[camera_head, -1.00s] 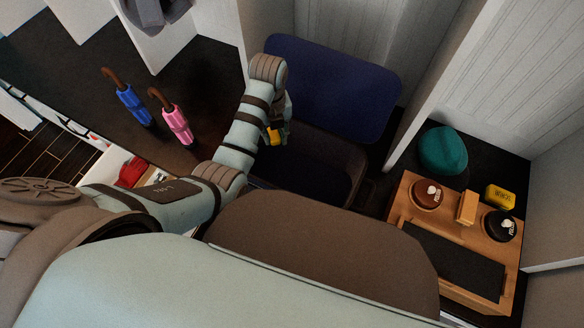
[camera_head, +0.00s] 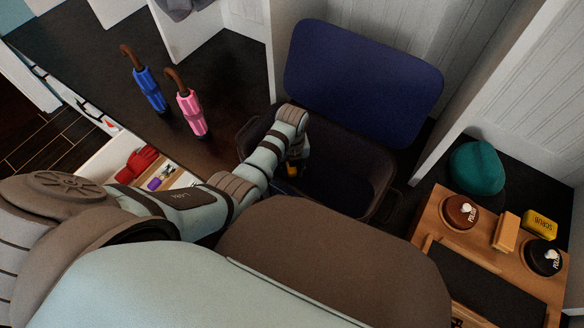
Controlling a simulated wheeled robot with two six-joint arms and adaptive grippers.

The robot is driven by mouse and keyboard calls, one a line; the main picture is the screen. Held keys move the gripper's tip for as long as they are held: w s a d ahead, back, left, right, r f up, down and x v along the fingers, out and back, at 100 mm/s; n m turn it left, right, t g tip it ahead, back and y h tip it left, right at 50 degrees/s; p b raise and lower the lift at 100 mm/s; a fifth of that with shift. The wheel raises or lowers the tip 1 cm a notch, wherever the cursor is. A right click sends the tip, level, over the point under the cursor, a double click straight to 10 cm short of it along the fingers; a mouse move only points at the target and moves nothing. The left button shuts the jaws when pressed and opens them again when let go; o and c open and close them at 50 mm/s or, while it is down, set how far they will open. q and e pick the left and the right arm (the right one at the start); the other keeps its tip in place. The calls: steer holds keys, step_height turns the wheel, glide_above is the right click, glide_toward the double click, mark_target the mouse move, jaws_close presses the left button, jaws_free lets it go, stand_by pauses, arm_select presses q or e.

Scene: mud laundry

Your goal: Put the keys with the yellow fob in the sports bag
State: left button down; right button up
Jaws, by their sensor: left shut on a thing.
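The sports bag (camera_head: 378,185) is a dark open container with its blue lid (camera_head: 362,80) raised against the wall behind it. My left gripper (camera_head: 292,172) is over the left part of the bag's opening, pointing down. It is shut on the keys, of which only the yellow fob (camera_head: 292,170) shows, small and partly covered by the fingers. The metal keys cannot be made out. How far the fob is below the bag's rim cannot be told. My right gripper is not in view.
A blue umbrella (camera_head: 149,88) and a pink umbrella (camera_head: 191,112) lie on the dark surface at left. An open drawer (camera_head: 118,157) holds red and purple things.

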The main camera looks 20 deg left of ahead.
arm_select(q)
steer(key=c, duration=1.4)
jaws_free()
steer(key=shift+o, duration=0.3)
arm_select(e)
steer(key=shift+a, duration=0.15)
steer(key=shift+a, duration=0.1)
arm_select(q)
steer(key=shift+r, duration=0.1)
step_height(320, 180, up, 12)
steer(key=p, duration=0.6)
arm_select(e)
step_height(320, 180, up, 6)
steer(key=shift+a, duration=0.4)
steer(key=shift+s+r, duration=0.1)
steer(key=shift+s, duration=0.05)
